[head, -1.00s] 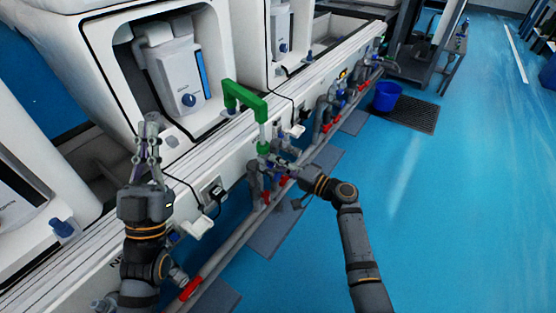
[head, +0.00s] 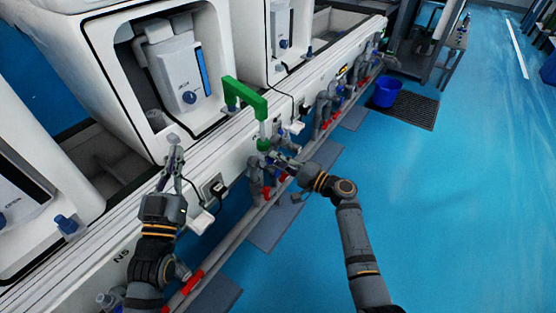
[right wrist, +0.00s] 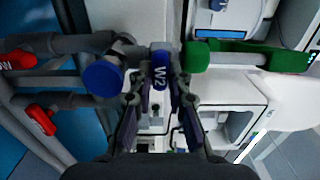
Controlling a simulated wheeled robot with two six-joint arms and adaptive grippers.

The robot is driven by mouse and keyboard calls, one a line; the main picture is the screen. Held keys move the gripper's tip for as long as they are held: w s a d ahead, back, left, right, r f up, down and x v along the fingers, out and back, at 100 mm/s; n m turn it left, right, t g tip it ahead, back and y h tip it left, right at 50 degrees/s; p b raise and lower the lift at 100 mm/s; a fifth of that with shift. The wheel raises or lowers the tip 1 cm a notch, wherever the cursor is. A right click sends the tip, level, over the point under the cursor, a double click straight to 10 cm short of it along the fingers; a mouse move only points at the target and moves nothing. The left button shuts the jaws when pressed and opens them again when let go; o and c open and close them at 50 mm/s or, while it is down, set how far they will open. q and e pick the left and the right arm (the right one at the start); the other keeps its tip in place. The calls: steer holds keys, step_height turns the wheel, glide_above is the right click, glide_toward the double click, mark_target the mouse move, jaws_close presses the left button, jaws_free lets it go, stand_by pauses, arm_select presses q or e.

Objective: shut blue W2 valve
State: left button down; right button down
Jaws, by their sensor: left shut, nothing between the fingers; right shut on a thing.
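The blue W2 valve handle (right wrist: 160,66) is upright in the middle of the right wrist view, its white W2 lettering facing me. My right gripper (right wrist: 161,88) is shut on it, with one finger on each side. In the head view my right gripper (head: 279,160) is at the pipework under the green pipe, where the fingers largely hide the handle. My left gripper (head: 175,157) is shut and empty, pointing up beside the white bench front, apart from the valve.
A green pipe (head: 244,95) rises just above the valve. A round blue knob (right wrist: 103,77) and red handles (right wrist: 41,119) are close to the right gripper. Grey pipes run along the bench. Blue floor (head: 450,220) is clear at right.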

steer(key=c, duration=1.3)
jaws_free()
